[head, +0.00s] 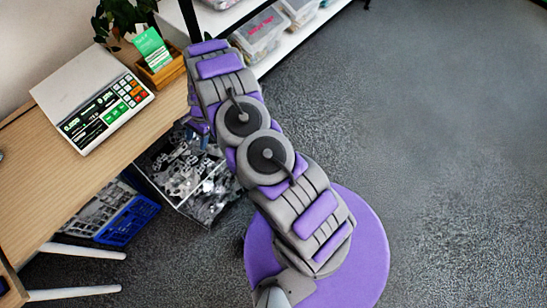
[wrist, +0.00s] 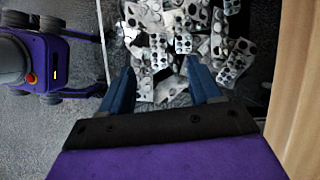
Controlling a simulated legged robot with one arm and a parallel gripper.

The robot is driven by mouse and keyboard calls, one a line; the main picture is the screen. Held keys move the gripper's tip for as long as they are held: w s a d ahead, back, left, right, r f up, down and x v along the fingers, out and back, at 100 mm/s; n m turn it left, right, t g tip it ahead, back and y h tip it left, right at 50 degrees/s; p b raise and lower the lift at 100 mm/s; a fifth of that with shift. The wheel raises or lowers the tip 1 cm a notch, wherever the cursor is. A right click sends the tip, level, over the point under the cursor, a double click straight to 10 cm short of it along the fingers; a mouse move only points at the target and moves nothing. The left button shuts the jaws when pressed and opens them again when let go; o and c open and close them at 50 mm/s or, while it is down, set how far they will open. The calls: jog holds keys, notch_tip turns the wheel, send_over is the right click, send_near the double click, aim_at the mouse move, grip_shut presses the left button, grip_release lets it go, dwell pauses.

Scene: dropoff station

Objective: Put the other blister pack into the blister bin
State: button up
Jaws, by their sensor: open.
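The blister bin (head: 222,208) stands on the floor beside the wooden table and holds a heap of silver and white blister packs (head: 180,170). The heap also shows in the wrist view (wrist: 188,42), just beyond my fingertips. My gripper (wrist: 165,82) is open, with its two blue fingers apart and pointing at the bin. Nothing is visibly held between them. One pack (wrist: 145,85) shows between the fingers, among the packs in the bin. I cannot single out a separate other pack.
A blue crate (head: 128,221) with packs stands under the table (head: 130,130). On the table are a scale (head: 105,118) and a wooden holder with a green card (head: 153,48). A white shelf (head: 290,48) with clear boxes stands behind. The floor at right is clear.

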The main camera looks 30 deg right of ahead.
jog(key=s+r+n, duration=0.3)
jog(key=s+r, duration=0.1)
jog(key=r, duration=0.6)
jog(key=s+a+r+n, duration=0.15)
jog(key=s+r, duration=0.25)
jog(key=r, duration=0.6)
jog(key=s+r+n, duration=0.4)
jog(key=s+r, duration=0.1)
jog(key=r, duration=0.6)
jog(key=s+d+r+n+h, duration=0.1)
jog(key=s+d+r, duration=0.2)
jog(key=s, duration=0.6)
jog(key=s+d+r+n+h, duration=0.2)
jog(key=s+d+r, duration=0.2)
jog(key=s, duration=0.5)
jog(key=s+d+r+n+h, duration=0.1)
jog(key=s+d+r, duration=0.3)
jog(key=s, duration=0.5)
jog(key=shift+d+n+h, duration=0.4)
jog(key=shift+d+n, duration=0.05)
jog(key=shift+d, duration=0.05)
jog(key=shift+s+a+f, duration=0.1)
jog(key=shift+s, duration=0.05)
